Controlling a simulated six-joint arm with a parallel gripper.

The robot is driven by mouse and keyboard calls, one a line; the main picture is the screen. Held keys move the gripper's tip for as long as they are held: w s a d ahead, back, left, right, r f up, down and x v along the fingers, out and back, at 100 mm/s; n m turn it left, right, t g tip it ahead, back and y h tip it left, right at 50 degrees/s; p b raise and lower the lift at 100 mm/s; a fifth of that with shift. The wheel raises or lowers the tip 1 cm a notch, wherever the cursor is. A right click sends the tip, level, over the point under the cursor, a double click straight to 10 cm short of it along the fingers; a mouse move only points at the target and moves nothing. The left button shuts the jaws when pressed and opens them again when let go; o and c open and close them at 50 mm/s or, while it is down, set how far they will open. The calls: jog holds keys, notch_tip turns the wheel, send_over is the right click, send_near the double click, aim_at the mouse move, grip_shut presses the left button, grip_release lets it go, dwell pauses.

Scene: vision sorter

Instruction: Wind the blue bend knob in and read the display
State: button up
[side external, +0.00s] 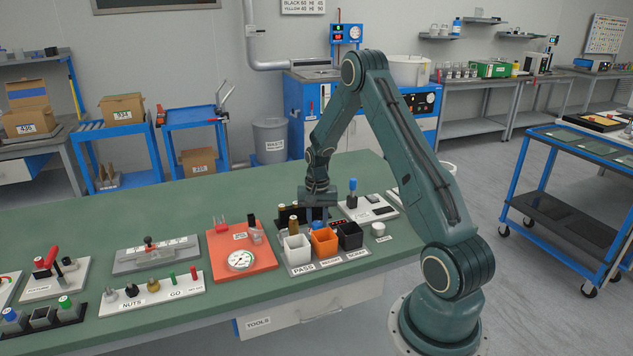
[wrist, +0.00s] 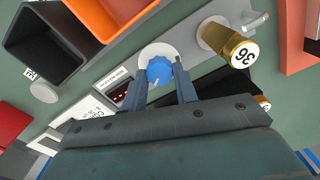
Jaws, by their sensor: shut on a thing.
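The blue bend knob (wrist: 159,71) has a white pointer mark and sits on a pale round dial on a grey panel. It shows small in the side view (side external: 318,225), under my gripper (side external: 317,215). In the wrist view my gripper (wrist: 161,77) has one finger on each side of the knob and is shut on it. The display (wrist: 121,91) is a dark window with red characters, left of the knob. It is partly behind a finger, and I cannot read it. It also shows in the side view (side external: 338,223).
A brass cylinder marked 36 (wrist: 240,51) stands right of the knob. The white bin (side external: 297,249), orange bin (side external: 324,242) and black bin (side external: 350,236) stand just in front of the panel. An orange board with a gauge (side external: 241,261) lies to the left.

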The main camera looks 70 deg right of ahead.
aim_at(317, 223)
jog(key=m, duration=0.5)
jog(key=shift+m, duration=0.3)
dwell(0.4)
jog(key=o, duration=1)
jog(key=shift+s, duration=0.1)
jog(key=shift+r, duration=0.15)
notch_tip(317, 223, up, 14)
jog(key=shift+f, duration=0.2)
dwell(0.4)
